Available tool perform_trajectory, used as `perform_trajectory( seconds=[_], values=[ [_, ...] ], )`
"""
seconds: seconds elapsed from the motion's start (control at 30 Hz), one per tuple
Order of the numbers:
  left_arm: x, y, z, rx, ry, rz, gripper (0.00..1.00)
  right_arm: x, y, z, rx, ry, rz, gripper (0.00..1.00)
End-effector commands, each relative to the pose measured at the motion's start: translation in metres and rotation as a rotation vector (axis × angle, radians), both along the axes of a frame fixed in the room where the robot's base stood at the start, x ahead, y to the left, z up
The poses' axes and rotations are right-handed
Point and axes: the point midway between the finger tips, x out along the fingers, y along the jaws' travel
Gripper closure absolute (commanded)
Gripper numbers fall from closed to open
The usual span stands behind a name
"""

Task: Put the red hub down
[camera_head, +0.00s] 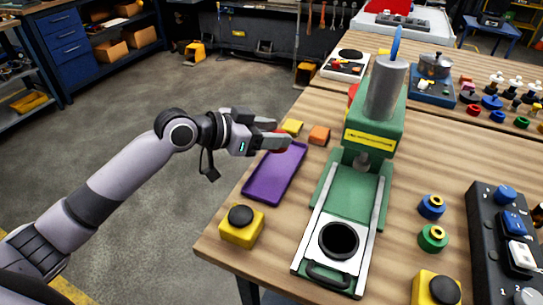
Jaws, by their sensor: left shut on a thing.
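My left gripper (277,140) is shut on the red hub (281,149), at the far end of the purple tray (261,188). Only a small part of the hub shows between and below the fingers. I cannot tell whether the hub touches the tray. My right gripper is not in view.
A green press (373,140) with a white-railed slide and a black round seat (338,240) stands right of the tray. Orange (319,135) and yellow (292,127) blocks lie behind the tray. A yellow button box (241,228) stands in front. Blue (431,207) and green (433,238) hubs stand to the right.

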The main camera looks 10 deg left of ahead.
Motion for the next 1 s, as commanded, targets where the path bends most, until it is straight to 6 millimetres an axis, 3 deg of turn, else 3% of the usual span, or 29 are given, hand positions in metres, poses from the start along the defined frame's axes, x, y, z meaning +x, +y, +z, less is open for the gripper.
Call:
perform_trajectory(
  seconds=[0.5, 0.93, 0.97, 1.0],
  values=[
    [0.0, 0.0, -0.062, -0.003, -0.001, 0.0, 0.98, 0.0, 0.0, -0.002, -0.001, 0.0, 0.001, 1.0],
    [0.0, 0.0, -0.069, -0.003, -0.005, -0.001, 0.98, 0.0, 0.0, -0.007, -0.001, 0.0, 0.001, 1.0],
    [0.0, 0.0, -0.069, -0.001, -0.002, 0.0, 0.44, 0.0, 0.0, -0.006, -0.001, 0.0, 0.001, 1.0],
    [0.0, 0.0, -0.069, 0.0, -0.001, 0.0, 0.31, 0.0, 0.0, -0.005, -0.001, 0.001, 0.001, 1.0]
  ],
)
